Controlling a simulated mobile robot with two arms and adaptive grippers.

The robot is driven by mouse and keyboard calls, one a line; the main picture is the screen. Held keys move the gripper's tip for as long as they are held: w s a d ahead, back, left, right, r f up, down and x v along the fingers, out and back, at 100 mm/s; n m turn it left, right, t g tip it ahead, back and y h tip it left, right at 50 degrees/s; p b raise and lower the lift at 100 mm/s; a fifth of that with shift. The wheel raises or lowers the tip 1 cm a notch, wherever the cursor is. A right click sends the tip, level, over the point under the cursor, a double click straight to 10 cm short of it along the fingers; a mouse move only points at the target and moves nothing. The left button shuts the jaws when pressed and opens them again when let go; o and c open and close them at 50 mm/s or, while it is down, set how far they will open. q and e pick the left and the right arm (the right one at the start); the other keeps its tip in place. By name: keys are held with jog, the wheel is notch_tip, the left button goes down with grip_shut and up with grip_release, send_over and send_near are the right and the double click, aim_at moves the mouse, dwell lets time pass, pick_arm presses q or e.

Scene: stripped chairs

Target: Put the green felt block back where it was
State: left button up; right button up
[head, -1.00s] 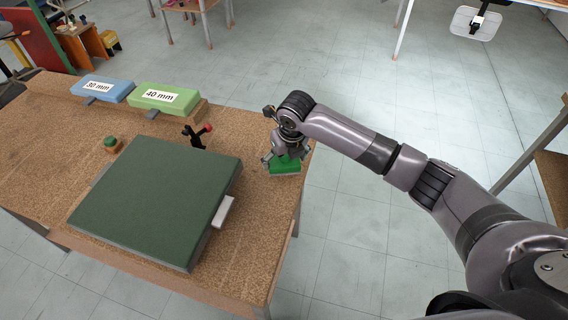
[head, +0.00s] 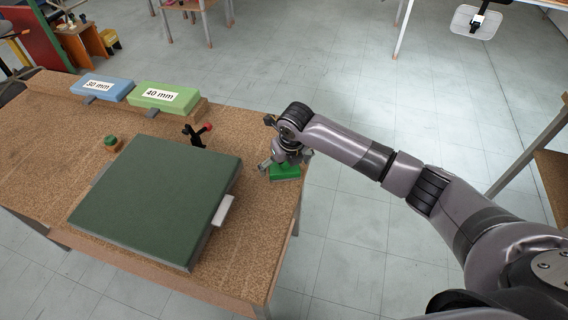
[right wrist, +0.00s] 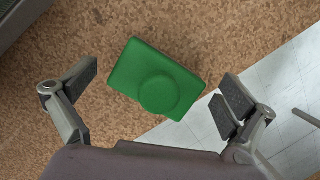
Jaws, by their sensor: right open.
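The green felt block (head: 285,173) lies at the right edge of the brown table, right of the dark green board. In the right wrist view the block (right wrist: 145,65) is a green rectangle with a round raised part on its top, lying tilted in the picture. My right gripper (head: 285,162) is just above the block in the head view. In the right wrist view its fingers (right wrist: 160,92) stand wide open on either side of the block, with gaps and no contact visible. My left gripper is not in view.
The dark green board (head: 155,195), with a pale handle (head: 223,211), covers the table's middle. A blue 30 mm block (head: 101,88) and a light green 40 mm block (head: 163,97) sit on a back ledge. A black and red clamp-like item (head: 197,135) and a small green-topped knob (head: 111,142) stand nearby.

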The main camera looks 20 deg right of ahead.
aim_at(289, 178)
jog(key=shift+r, duration=0.1)
jog(key=v, duration=1.2)
